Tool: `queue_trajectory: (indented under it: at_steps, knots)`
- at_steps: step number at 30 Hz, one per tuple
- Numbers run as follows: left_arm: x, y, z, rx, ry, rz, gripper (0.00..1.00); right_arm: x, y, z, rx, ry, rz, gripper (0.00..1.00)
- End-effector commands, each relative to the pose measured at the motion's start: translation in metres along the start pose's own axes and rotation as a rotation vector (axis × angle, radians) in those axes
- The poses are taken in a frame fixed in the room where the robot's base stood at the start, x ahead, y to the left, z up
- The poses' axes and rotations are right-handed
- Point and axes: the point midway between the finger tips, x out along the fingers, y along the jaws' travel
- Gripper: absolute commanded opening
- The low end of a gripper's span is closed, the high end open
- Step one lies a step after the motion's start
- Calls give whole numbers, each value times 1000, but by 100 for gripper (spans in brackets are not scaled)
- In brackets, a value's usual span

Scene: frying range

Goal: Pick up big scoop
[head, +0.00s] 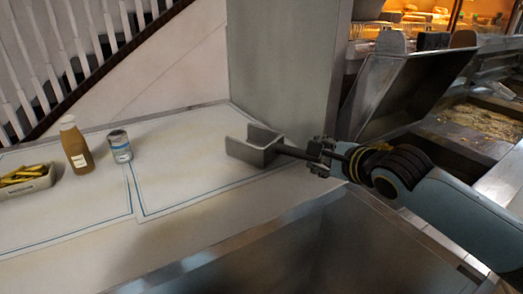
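The big scoop (244,152) is a grey metal scoop with raised sides and a dark handle. It is over the white counter at the middle of the head view, its handle pointing right. My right gripper (318,154) comes in from the right, with its fingers around the scoop's handle, and appears shut on it. Whether the scoop rests on the counter or is slightly above it I cannot tell. My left gripper is not in view.
A brown sauce bottle (74,147), a can (119,147) and a tray of fries (26,181) stand on the left of the counter (190,228). A grey pillar (283,65) rises behind the scoop. A metal basin edge (235,242) lies in front.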

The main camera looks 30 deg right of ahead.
Motion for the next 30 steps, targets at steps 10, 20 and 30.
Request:
queue_trajectory:
  at_steps: [10, 20, 30]
  knots:
    - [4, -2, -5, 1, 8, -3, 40, 43, 1, 1, 1, 0, 1, 36]
    - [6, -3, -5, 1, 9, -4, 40, 88, 5, 6, -1, 1, 1, 36]
    - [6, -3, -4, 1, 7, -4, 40, 91, 5, 6, -2, 1, 2, 27]
